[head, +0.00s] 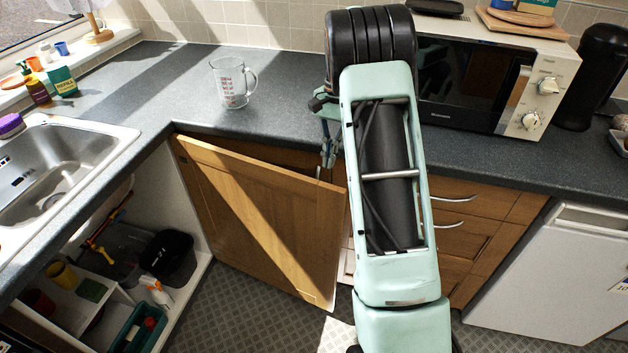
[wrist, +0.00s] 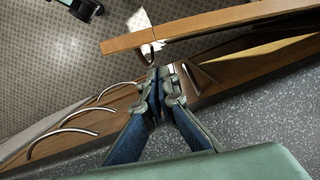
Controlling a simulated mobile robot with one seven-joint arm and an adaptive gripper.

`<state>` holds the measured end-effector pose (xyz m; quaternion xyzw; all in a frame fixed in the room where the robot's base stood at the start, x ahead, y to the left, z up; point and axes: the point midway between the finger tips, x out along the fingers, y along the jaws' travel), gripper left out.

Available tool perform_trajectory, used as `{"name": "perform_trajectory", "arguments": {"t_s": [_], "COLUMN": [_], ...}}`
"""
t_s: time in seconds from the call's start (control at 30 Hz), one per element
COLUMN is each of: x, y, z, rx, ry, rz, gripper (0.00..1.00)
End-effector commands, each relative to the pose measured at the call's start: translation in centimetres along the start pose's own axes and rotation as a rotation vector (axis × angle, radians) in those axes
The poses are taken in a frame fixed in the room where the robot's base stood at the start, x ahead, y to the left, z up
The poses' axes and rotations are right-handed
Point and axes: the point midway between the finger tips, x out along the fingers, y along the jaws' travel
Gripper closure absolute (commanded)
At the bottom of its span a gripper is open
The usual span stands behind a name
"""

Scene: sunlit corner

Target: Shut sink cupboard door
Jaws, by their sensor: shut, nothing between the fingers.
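The wooden sink cupboard door (head: 262,215) stands wide open in the head view, swung out from the inner corner, with the sink cupboard interior (head: 115,255) exposed at left. In the wrist view the door's edge (wrist: 215,22) runs across the top. My gripper (head: 328,160) is at the counter's front edge, beside the gap between the door and the other cupboard fronts. Its fingers (wrist: 162,76) are together and empty in the wrist view, close to the door. I cannot tell whether they touch it. My arm hides part of the area right of the door.
The dark counter (head: 290,110) runs above the fronts, with a measuring jug (head: 232,82) and a microwave (head: 490,75) on it. Drawers with bar handles (head: 453,198) lie right of my arm. The tiled floor (head: 235,310) in front of the door is clear.

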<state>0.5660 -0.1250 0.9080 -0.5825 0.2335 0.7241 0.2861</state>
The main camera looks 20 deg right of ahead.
Motion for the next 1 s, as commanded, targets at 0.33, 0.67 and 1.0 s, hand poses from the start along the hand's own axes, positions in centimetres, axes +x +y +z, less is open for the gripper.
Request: {"name": "perform_trajectory", "arguments": {"t_s": [0.33, 0.67, 1.0], "x": [3.7, 9.1, 10.4], "y": [0.3, 0.2, 0.2], "z": [0.3, 0.4, 0.4], "rx": [0.012, 0.011, 0.011], "ry": [-0.037, -0.034, -0.031], "rz": [-0.005, -0.007, -0.007], "gripper": [1.0, 1.0, 1.0]}}
